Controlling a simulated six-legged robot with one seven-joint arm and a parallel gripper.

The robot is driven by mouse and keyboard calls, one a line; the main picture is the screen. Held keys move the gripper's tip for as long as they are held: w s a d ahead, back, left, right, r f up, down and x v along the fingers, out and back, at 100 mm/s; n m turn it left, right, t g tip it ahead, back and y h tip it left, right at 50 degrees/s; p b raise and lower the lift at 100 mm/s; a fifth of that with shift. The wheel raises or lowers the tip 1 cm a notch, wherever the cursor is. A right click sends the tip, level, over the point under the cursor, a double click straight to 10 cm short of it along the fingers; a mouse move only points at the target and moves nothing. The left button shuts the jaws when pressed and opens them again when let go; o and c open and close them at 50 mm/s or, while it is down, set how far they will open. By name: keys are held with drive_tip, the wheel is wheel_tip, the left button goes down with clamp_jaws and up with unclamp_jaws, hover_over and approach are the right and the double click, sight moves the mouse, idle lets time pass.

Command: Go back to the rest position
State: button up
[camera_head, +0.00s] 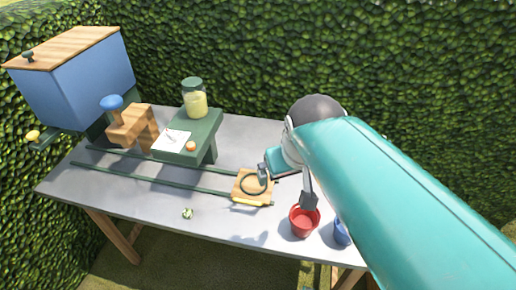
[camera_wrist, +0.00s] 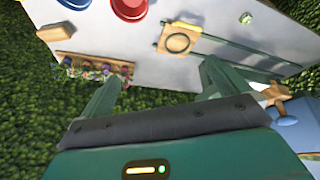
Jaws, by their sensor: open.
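My teal arm reaches in from the right in the head view and ends above the right part of the grey table (camera_head: 140,195). My gripper (camera_head: 285,185) is above the table near a wooden plate with a dark ring (camera_head: 250,187) and a red pot (camera_head: 303,221). In the wrist view my gripper (camera_wrist: 160,85) shows two green fingers spread wide apart with nothing between them. The wooden plate with the ring also shows there (camera_wrist: 179,40), beyond the fingers. Part of the table behind my arm is hidden in the head view.
A blue pot (camera_head: 342,232) stands beside the red pot, partly behind my arm. Two dark rails (camera_head: 150,179) lead to the wooden plate. A green stand (camera_head: 205,135) bears a jar (camera_head: 194,98). A blue box (camera_head: 80,80) is at left. A flower planter (camera_wrist: 95,66) lines one edge. Hedges surround the table.

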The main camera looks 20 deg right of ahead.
drive_tip(key=shift+t+y, duration=0.5)
drive_tip(key=s+a, duration=0.1)
drive_tip(key=a, duration=0.1)
drive_tip(key=s+a, duration=0.2)
drive_tip(key=shift+s+f, duration=0.15)
drive_tip(key=shift+s, duration=0.1)
idle(0.4)
